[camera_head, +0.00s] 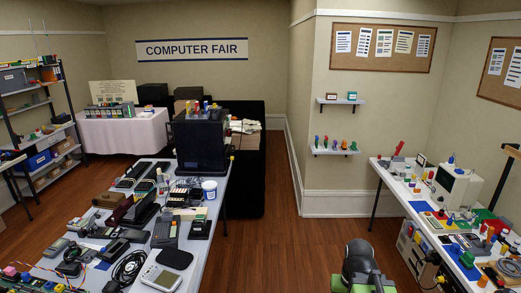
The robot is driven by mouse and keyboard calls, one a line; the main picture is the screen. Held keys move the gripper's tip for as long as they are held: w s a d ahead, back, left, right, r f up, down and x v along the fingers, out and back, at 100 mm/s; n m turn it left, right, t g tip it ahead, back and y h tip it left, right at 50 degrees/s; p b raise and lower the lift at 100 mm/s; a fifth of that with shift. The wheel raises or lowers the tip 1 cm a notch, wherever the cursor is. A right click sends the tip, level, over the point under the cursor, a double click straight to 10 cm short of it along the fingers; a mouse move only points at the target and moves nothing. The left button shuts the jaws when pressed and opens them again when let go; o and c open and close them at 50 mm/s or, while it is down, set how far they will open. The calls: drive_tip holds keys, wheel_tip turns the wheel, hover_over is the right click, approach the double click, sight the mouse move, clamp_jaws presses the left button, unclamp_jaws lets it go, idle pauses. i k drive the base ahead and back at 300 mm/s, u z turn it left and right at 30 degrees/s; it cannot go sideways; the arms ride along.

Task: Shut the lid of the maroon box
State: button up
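A small maroon box (119,213) appears among the devices on the long left table. It is small and partly crowded by dark items, and I cannot clearly tell how far its lid is raised. A dark and green part of my own arm shows at the bottom, right of centre, over the floor and well to the right of the left table. The fingers of my gripper are not in view.
The left table (219,192) is crowded with handhelds, cables, a large black case (200,143) and a white tub (209,189). The right table (388,174) holds a beige computer (456,185) and colourful parts. Bare wooden floor (270,245) lies between them.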

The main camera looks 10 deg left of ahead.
sight(118, 213)
drive_tip(key=u, duration=0.05)
drive_tip(key=i, duration=2.25)
drive_tip(key=u, duration=2.2)
